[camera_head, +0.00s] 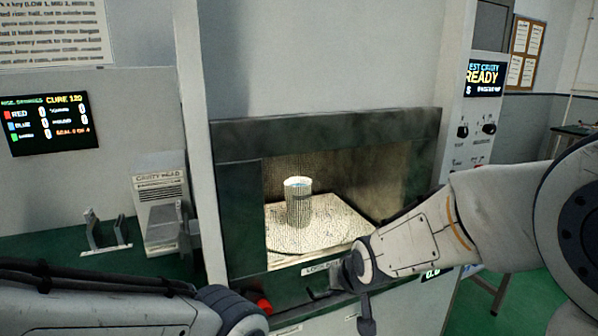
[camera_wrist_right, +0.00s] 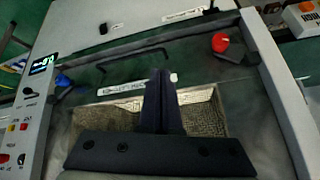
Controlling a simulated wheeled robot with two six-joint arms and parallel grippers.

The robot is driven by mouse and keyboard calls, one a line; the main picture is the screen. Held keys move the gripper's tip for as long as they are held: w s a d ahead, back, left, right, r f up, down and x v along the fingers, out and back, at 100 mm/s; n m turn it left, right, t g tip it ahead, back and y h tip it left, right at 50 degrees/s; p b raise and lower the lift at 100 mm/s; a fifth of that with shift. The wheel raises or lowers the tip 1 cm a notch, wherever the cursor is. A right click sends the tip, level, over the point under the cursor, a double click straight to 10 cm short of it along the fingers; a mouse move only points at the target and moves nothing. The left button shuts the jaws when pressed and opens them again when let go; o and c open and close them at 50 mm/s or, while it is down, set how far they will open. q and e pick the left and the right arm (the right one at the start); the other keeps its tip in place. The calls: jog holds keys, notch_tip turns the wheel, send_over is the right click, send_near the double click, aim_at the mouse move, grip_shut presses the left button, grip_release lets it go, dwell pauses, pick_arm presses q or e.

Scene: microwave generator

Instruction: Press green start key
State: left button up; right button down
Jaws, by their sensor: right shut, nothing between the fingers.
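I cannot make out a green start key in either view. The control panel (camera_head: 481,115) is at the right of the microwave cavity, with a display reading READY and dark knobs; my right arm hides its lower part. The panel also shows at the left edge of the right wrist view (camera_wrist_right: 35,110), with a knob and several small red and yellow keys. My right gripper (camera_wrist_right: 161,78) is shut and empty, in front of the cavity's lower opening and apart from the panel. My left gripper is out of view; only part of my left arm shows.
A pale cup (camera_head: 298,203) stands on a plate (camera_head: 335,228) inside the open cavity. A red knob (camera_head: 264,305) is on the lower front, left of my right wrist. A metal bracket (camera_head: 107,232) stands on the green counter (camera_head: 60,268) at left.

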jog(key=s+a+r+n+g+p, duration=0.1)
jog(key=s+n+g, duration=0.2)
jog(key=s, duration=1)
jog(key=s+a+r+n+g+p, duration=0.1)
jog(key=s+n+g, duration=0.3)
jog(key=s, duration=0.9)
jog(key=shift+s+a+h, duration=0.35)
jog(key=shift+a+h, duration=0.05)
jog(key=shift+a, duration=0.1)
